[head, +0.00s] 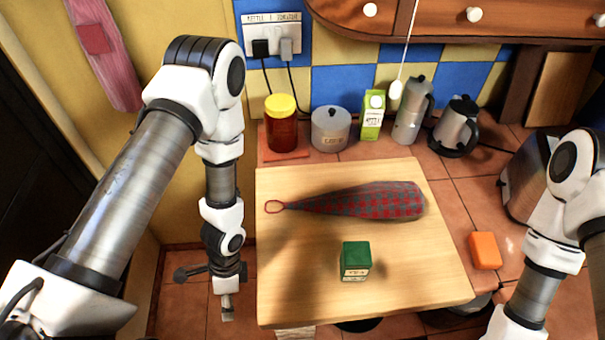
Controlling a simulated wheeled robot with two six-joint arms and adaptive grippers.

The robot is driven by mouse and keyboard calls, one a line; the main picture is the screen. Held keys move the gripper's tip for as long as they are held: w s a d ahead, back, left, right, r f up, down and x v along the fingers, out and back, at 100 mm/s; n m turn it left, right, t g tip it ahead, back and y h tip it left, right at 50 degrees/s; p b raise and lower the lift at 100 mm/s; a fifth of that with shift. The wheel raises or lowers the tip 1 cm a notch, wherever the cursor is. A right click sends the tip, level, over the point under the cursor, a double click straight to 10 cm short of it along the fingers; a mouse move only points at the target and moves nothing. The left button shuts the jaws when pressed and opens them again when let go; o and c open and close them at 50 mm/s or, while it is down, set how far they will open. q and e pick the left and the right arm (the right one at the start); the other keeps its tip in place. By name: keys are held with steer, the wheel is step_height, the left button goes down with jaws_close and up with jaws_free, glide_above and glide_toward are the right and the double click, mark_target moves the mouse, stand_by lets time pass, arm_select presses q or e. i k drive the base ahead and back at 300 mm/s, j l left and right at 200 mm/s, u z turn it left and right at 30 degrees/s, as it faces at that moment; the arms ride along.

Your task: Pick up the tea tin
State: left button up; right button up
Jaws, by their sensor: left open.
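A small green tin (355,257) with a pale label on its front stands upright on the light wooden board (300,295), near its front middle. It looks like the tea tin, though its label is too small to read. My left gripper (227,304) points down just past the board's left edge, open and empty, well apart from the tin. My right arm comes in at the right, but its gripper is out of the frame.
A red-and-grey checked bag-like thing (370,203) lies across the board behind the tin. A red jar (281,128), grey pot (330,135), green carton (373,125), moka pot (410,115) and kettle (456,130) stand behind. An orange block (485,250) lies right. The board around the tin is clear.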

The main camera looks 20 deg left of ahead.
mark_target(355, 261)
steer(key=k+l, duration=0.25)
steer(key=l, duration=0.15)
steer(key=k+l+z, duration=0.15)
steer(key=k+l, duration=0.3)
steer(key=l, duration=0.35)
steer(key=k+l+z, duration=0.15)
steer(key=l, duration=0.25)
steer(key=k, duration=0.05)
